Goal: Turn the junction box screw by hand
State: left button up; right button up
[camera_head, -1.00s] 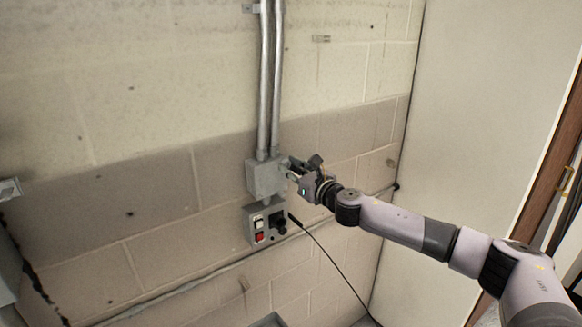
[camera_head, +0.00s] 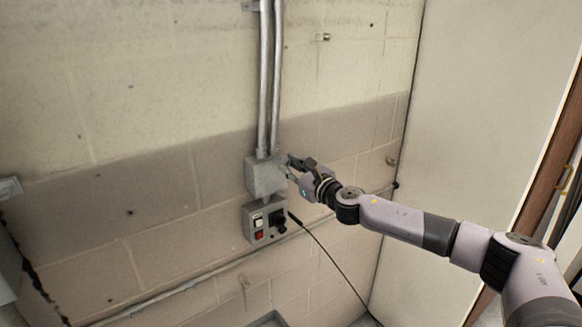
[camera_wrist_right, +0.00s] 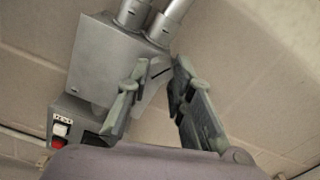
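The grey junction box (camera_head: 265,176) is fixed to the block wall below two metal conduits. It also shows in the wrist view (camera_wrist_right: 103,62), at the upper left. My right gripper (camera_head: 291,165) is at the box's right side. In the wrist view its two fingers (camera_wrist_right: 160,73) stand apart, close to the side of the box. A small dark line shows between the fingertips. I cannot tell whether it is the screw, and no screw is clearly visible. No contact between fingers and box can be made out. My left gripper is not in view.
A grey switch box (camera_head: 265,222) with white and red switches and a black knob hangs just below the junction box. A black cable (camera_head: 327,254) runs down to the right. A pale panel (camera_head: 480,110) stands at right.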

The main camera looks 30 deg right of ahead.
jog(key=o, duration=0.4)
jog(key=shift+w, duration=0.1)
jog(key=s, duration=0.4)
jog(key=s+d, duration=0.1)
jog(key=s, duration=0.7)
jog(key=shift+d, duration=0.3)
